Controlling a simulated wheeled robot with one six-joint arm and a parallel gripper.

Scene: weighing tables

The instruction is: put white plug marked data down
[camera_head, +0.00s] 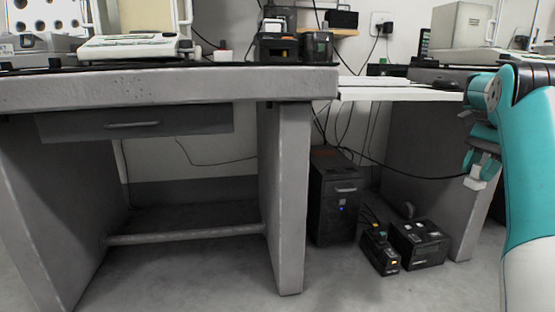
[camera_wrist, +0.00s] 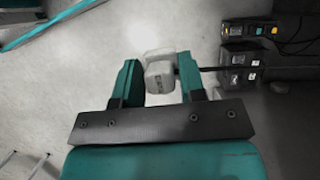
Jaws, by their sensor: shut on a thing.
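My gripper (camera_head: 476,172) is at the right of the head view, in front of the right-hand desk and above the floor. It is shut on a white plug (camera_head: 474,184), which hangs just below the fingers. In the wrist view the white plug (camera_wrist: 160,77) sits between the two teal fingers of my gripper (camera_wrist: 157,80), with small marks on its face that I cannot read. A dark cord (camera_head: 410,175) runs left from the plug towards the wiring under the desk.
Two black power boxes stand on the floor, the left one (camera_head: 379,250) and the right one (camera_head: 418,243). A black computer tower (camera_head: 334,198) stands left of them. The grey weighing table (camera_head: 180,88) fills the left, with open floor in front.

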